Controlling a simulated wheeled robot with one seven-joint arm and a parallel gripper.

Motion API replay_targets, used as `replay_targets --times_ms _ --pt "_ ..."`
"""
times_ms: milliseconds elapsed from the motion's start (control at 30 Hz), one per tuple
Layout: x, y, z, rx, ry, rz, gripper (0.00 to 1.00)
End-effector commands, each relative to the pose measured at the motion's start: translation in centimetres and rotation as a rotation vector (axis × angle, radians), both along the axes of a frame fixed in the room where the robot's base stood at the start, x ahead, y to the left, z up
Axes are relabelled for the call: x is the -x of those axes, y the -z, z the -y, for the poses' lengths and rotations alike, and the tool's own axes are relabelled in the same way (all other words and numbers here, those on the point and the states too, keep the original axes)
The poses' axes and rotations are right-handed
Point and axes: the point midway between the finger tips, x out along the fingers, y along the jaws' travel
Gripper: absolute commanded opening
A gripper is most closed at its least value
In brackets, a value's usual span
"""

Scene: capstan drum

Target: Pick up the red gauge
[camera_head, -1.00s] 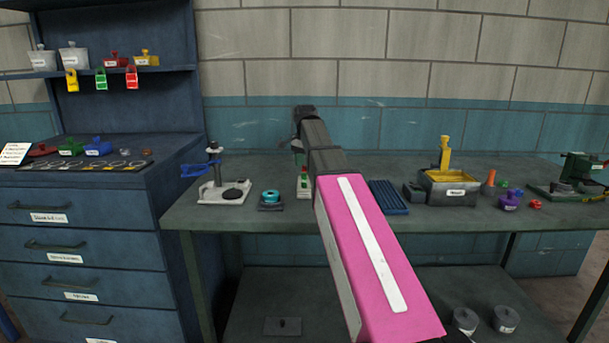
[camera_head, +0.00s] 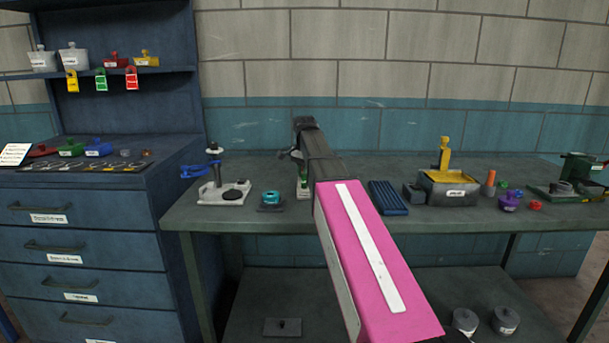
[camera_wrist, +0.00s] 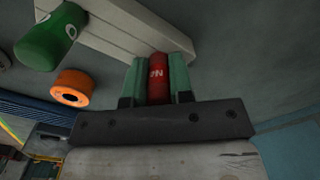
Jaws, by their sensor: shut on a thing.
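The red gauge (camera_wrist: 158,88), a red cylinder with white lettering, stands between the two green fingers of my gripper (camera_wrist: 158,68) in the wrist view. The fingers are shut on it from both sides. Its far end is close to a pale grey block (camera_wrist: 120,27); I cannot tell whether they touch. A green cylinder (camera_wrist: 42,42) with a white mark is at the left of that block. In the head view my arm hides the gauge and the gripper's fingers.
An orange ring (camera_wrist: 70,87) lies near the block in the wrist view. On the workbench (camera_head: 340,225) are a teal ring on a stand (camera_head: 271,198), a blue ribbed tray (camera_head: 388,198) and a grey bin (camera_head: 450,190). A clamp stand (camera_head: 222,194) is at the left.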

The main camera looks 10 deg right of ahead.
Motion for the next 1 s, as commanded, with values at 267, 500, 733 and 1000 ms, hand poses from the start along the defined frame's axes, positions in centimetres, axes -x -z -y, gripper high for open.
replay_targets --times_ms 267,500,733,1000 --pt "-0.1 -1.6 0.0 -0.001 0.0 0.001 0.0" --pt "0.4 -4.7 -1.1 0.0 -0.004 0.002 0.0" --pt "1.8 -7.2 -5.0 0.0 -0.003 0.002 0.0" --pt "3.2 -9.6 -8.8 0.0 -0.002 0.001 0.0"
